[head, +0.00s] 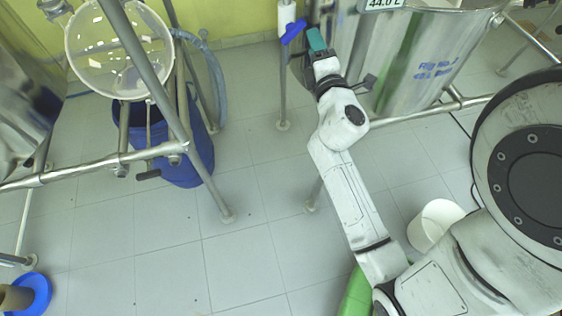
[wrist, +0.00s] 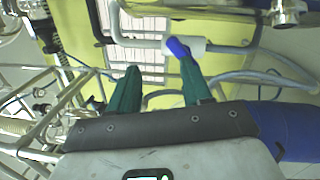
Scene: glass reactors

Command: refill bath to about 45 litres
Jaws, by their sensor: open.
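The bath appears to be the steel vessel (head: 428,62) at the upper right in the head view, with blue "Rig No." lettering. A display (head: 384,4) at its rim reads about 44.0. A blue valve handle (head: 293,32) sits on a white pipe left of the bath. My gripper (head: 316,40) has green fingers and is just right of the handle. In the wrist view my gripper (wrist: 160,82) is open, with nothing seen between the fingers. The blue handle (wrist: 178,47) lies beyond the right fingertip, on a white fitting; contact cannot be told. The water level is hidden.
A round glass flask (head: 118,48) in a metal frame (head: 120,160) stands at left, with a blue drum (head: 190,155) below. A white bucket (head: 434,222) and a green object (head: 356,294) are near my arm. Tiled floor (head: 240,220) is clear in the middle.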

